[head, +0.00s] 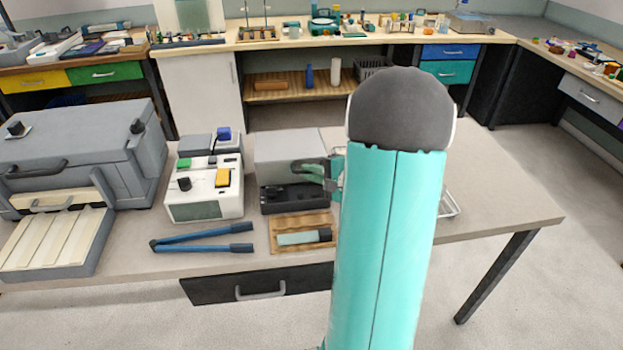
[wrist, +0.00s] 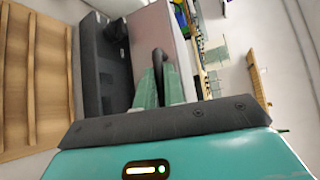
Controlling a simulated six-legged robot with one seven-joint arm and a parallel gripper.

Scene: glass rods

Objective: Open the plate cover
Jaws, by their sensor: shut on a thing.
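The plate cover (head: 288,152) is a light grey panel on a small device on the table. It appears raised behind the dark base (head: 292,198), whose black top shows. In the wrist view the cover (wrist: 163,28) is a pale panel with a black curved handle (wrist: 159,62), beside the dark base (wrist: 92,65). My gripper (head: 312,168) is at the cover's right front, and its green fingers (wrist: 158,84) are shut on the handle. My teal arm hides what lies right of the device. The exact angle of the cover is hard to tell.
A white instrument (head: 205,190) and blue tongs (head: 203,238) are to the left. A wooden tray (head: 276,247) holding a pale green and black item lies in front of the base. A large grey machine (head: 75,150) fills the far left.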

